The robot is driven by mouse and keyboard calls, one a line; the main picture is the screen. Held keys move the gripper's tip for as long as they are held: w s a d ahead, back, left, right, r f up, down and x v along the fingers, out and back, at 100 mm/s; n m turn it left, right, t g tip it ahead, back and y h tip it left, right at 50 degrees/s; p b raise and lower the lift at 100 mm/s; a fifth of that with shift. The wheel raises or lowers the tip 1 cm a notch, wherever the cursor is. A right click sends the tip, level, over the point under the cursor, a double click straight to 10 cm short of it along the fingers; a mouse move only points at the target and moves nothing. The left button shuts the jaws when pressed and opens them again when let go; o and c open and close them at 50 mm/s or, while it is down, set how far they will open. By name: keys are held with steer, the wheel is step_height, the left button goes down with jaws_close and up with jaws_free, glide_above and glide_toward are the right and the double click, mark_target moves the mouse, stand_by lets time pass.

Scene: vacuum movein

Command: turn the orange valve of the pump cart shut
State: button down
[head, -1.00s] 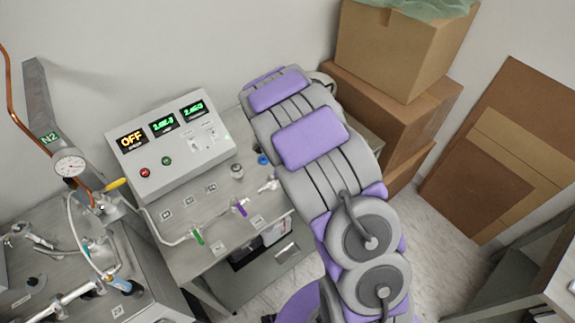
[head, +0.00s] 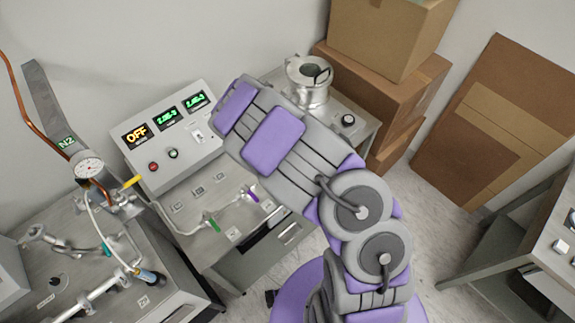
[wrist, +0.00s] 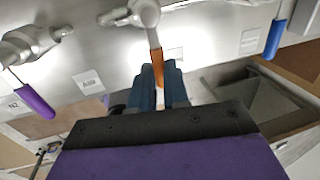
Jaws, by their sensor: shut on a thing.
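The orange valve handle (wrist: 158,62) sticks down from its silver valve body (wrist: 146,12) in the wrist view. My gripper (wrist: 160,85) has its two blue-grey fingers shut on the handle, one on each side. The handle's lower end is hidden between the fingers. In the head view my arm covers the orange valve and my gripper. The pump cart's panel (head: 182,142) reads OFF in orange beside two green displays.
A purple handle (wrist: 36,102) is left of my gripper and a blue handle (wrist: 274,38) is right. A metal flange (head: 309,80) and cardboard boxes (head: 385,90) stand behind my arm.

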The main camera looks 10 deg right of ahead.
steer(key=shift+w+a+r, duration=0.1)
steer(key=shift+w, duration=0.1)
stand_by(0.3)
steer(key=c, duration=1.5)
jaws_free()
steer(key=o, duration=0.4)
steer(key=shift+s+a, duration=0.1)
steer(key=shift+a, duration=0.05)
steer(key=shift+r, duration=0.15)
steer(key=s+a+r, duration=0.1)
steer(key=a+r, duration=0.2)
steer(key=r, duration=1.3)
steer(key=shift+s+r, duration=0.25)
steer(key=shift+a, duration=0.1)
